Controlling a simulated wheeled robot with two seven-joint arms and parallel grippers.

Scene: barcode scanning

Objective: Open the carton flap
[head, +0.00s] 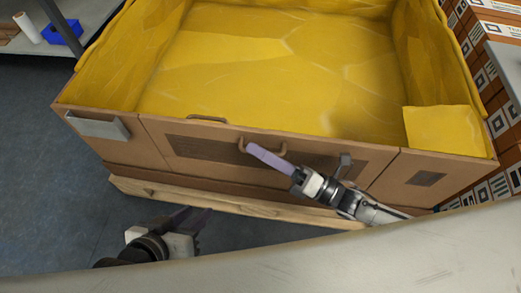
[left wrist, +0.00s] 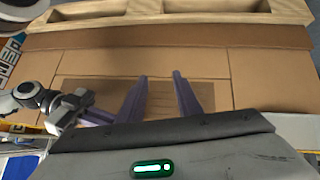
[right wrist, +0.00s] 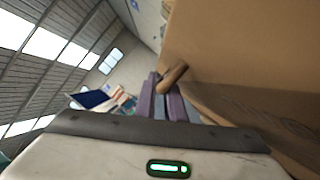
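The large brown carton (head: 120,150) has a front flap (head: 310,148) with a dark printed patch. The flap stands upright in the carton's front wall. A brown handle (head: 283,148) stands out from it and also shows in the right wrist view (right wrist: 174,76). My right gripper (head: 252,150) has its purple fingertips at this handle. Its fingers (right wrist: 163,88) are close together, with the handle's end at the tips. My left gripper (head: 207,212) hangs empty in front of the carton, below the handle. Its fingers (left wrist: 158,88) are apart in the left wrist view.
A yellow liner (head: 240,60) fills the carton's inside. The carton rests on a wooden pallet (head: 240,200). Stacked boxes (head: 490,85) crowd the right. The floor (head: 50,180) at left is clear.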

